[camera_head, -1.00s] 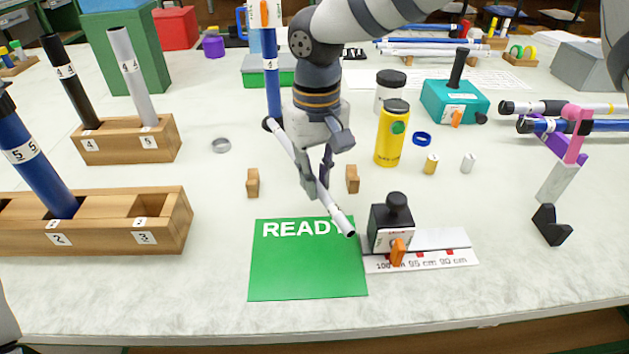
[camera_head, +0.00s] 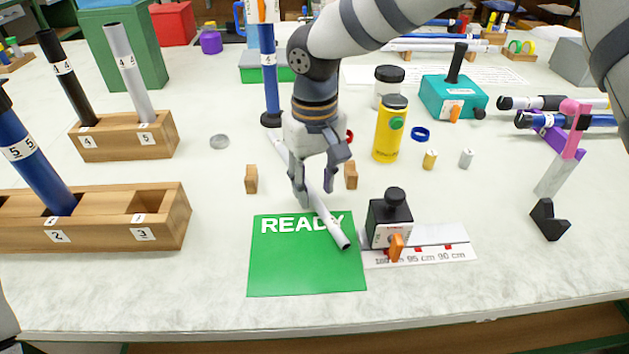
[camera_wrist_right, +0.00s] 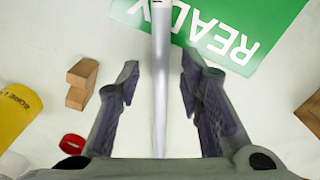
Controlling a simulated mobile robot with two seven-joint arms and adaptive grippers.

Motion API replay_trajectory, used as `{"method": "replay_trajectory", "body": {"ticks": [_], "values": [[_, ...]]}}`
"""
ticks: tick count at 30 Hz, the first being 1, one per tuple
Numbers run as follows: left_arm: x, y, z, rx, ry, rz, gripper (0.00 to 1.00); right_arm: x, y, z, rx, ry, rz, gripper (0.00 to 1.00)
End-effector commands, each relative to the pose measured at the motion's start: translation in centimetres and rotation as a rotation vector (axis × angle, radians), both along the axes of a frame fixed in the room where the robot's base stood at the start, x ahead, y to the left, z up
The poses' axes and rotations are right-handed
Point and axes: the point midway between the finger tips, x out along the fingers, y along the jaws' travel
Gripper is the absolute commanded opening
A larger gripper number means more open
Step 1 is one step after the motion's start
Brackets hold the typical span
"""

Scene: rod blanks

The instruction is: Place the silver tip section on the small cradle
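The silver tip section (camera_head: 331,225), a thin pale rod, slants from back left to front right, its near end over the green READY mat (camera_head: 270,275). The small cradle seems to be two notched wooden blocks, a left one (camera_head: 251,180) and a right one (camera_head: 351,176). The rod runs through the gap between them, not across them. My right gripper (camera_head: 317,190) is open above the rod. In the right wrist view the rod (camera_wrist_right: 161,85) shows between the spread fingers (camera_wrist_right: 160,95), apart from both. My left gripper is not in view.
A black-topped stamp-like block (camera_head: 390,222) and a ruler strip (camera_head: 440,250) stand right of the mat. A yellow bottle (camera_head: 388,135) is behind. Wooden racks (camera_head: 165,225) with upright rods fill the left. The front table strip is clear.

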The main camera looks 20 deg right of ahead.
Motion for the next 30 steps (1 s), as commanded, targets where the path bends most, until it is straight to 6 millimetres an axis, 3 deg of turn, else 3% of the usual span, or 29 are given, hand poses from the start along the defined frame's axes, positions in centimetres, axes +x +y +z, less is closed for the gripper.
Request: {"method": "replay_trajectory", "body": {"ticks": [5, 8, 15, 21, 30], "values": [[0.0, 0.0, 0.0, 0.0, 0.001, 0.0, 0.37, 0.0, 0.0, 0.2, 0.001, 0.0, 0.0, 0.34], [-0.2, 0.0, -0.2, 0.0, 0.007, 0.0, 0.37, 0.1, 0.0, 1.5, 0.003, -0.002, 0.0, 0.34], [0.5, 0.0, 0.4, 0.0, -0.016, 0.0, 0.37, 0.1, 0.0, 8.6, 0.0, -0.009, -0.002, 0.34], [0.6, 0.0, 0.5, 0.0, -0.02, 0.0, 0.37, 0.1, 0.0, 12.3, 0.0, -0.003, -0.001, 0.34], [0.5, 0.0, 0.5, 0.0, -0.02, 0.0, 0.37, 0.0, 0.0, 13.2, 0.001, 0.002, 0.0, 0.34]]}}
